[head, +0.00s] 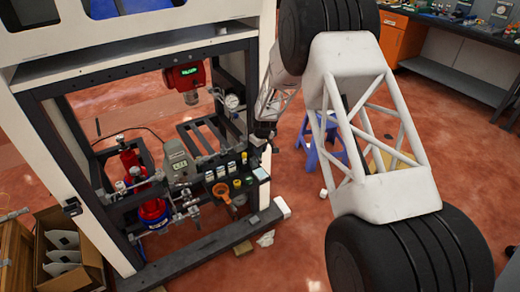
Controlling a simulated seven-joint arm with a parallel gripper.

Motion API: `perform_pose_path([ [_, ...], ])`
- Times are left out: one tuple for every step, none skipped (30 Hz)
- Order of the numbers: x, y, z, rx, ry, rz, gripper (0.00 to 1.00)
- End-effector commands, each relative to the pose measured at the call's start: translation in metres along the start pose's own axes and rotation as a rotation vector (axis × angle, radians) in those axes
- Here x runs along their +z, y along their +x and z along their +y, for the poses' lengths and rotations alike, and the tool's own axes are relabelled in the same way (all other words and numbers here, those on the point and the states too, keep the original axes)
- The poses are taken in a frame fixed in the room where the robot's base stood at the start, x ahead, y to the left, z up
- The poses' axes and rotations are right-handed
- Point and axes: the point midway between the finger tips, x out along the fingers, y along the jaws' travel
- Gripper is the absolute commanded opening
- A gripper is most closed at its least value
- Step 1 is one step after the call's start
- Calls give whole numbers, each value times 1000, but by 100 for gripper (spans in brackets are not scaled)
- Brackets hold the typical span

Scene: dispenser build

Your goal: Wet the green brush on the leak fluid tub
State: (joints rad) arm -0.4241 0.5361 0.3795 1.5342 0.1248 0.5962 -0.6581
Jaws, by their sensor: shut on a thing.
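My gripper (263,137) is at the end of my white lattice arm, by the right post of the dispenser frame. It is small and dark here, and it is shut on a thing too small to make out. I cannot make out the green brush. Several small containers with white, yellow and dark tops stand on a dark shelf (228,205) in the lower right of the frame, below and left of my gripper. I cannot tell which of them, if any, is the leak fluid tub.
The dispenser cabinet (262,60) holds a red display unit (186,76), a gauge (232,101), a grey meter (178,158) and a red cylinder (153,211). A blue stool (320,142) stands behind my arm. A cardboard box (85,270) is at lower left.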

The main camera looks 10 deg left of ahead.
Motion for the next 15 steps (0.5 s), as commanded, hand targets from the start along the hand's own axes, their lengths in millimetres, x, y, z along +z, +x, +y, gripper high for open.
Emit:
perform_pose_path([
  [0, 3, 0, 0, 0, 0, 0],
  [1, 4, 0, 0, 0, 0, 0],
  [1, 6, 0, 0, 0, 0, 0],
  [1, 8, 0, 0, 0, 0, 0],
  [1, 10, 0, 0, 0, -1, 0],
  [2, 13, 0, -1, 0, -1, 0],
  [2, 15, 0, -1, 0, -1, 0],
  [2, 17, 0, -1, 0, -1, 0],
  [3, 21, 0, -1, 0, -1, 0],
  [3, 23, 0, -1, 0, -1, 0],
  [4, 26, 0, -1, 0, -1, 0],
  [4, 29, 0, -1, 0, -1, 0],
  [4, 31, 0, -1, 0, -1, 0],
  [4, 34, 0, -1, 0, -1, 0],
  [4, 36, 0, 0, 0, 0, 0],
])
